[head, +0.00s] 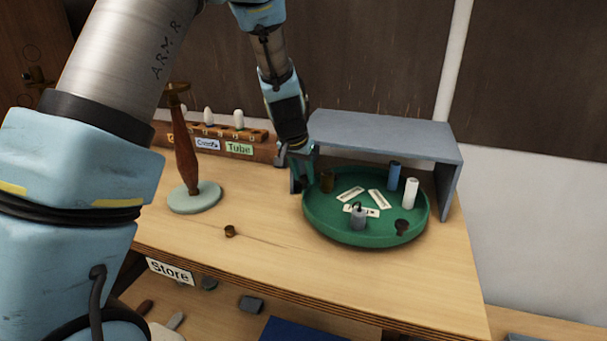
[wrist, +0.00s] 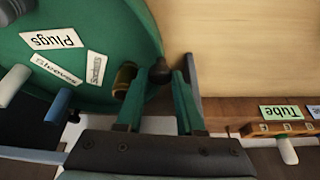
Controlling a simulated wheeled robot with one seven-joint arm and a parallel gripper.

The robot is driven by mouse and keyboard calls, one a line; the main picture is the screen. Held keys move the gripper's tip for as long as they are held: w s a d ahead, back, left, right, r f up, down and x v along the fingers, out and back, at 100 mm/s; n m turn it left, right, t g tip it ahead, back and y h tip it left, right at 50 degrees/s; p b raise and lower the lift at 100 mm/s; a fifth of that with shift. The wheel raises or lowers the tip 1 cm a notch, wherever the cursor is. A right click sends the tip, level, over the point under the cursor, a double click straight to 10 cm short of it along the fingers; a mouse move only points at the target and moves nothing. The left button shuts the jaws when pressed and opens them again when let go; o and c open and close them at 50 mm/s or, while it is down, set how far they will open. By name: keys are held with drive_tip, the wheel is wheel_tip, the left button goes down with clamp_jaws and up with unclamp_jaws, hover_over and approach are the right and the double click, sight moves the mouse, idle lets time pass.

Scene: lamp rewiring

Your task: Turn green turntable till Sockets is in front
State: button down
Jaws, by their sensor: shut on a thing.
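The round green turntable (head: 335,232) stands on the bench, and its rim shows in the wrist view (wrist: 120,20). It carries three white labels. The Sockets label (wrist: 97,69) is on the left in the head view (head: 350,194). The Plugs label (wrist: 52,40) is nearest the front, and the Sleeves label (wrist: 56,70) is on the right in the head view (head: 378,199). My gripper (head: 298,178) is at the turntable's left edge. In the wrist view its fingers (wrist: 160,88) are shut on a dark round knob (wrist: 159,72) at the rim.
A brass cylinder (head: 327,180) sits on the turntable close to my gripper. A grey plug-like piece (head: 358,218), blue cylinder (head: 394,177), white cylinder (head: 411,194) and dark piece (head: 402,227) are also on it. A grey shelf (head: 385,135) arches behind. A lamp stand (head: 187,155) is left.

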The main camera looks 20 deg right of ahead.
drive_tip(key=shift+w+d+f+m+b, duration=0.25)
drive_tip(key=shift+w+b, duration=0.2)
drive_tip(key=shift+b, duration=0.3)
drive_tip(key=shift+w+d+r+m+h+b, duration=0.2)
drive_tip(key=shift+w+d+m+h+b, duration=0.1)
drive_tip(key=shift+w+d+m+b, duration=0.25)
drive_tip(key=shift+s+g, duration=0.1)
drive_tip(key=shift+g, duration=0.2)
drive_tip(key=c, duration=0.5)
unclamp_jaws()
drive_tip(key=shift+a, duration=0.1)
drive_tip(key=shift+c, duration=0.2)
drive_tip(key=shift+r, duration=0.1)
drive_tip(key=b+v, duration=0.2)
drive_tip(key=v, duration=0.8)
drive_tip(key=shift+r+b, duration=0.35)
drive_tip(key=shift+s, duration=0.1)
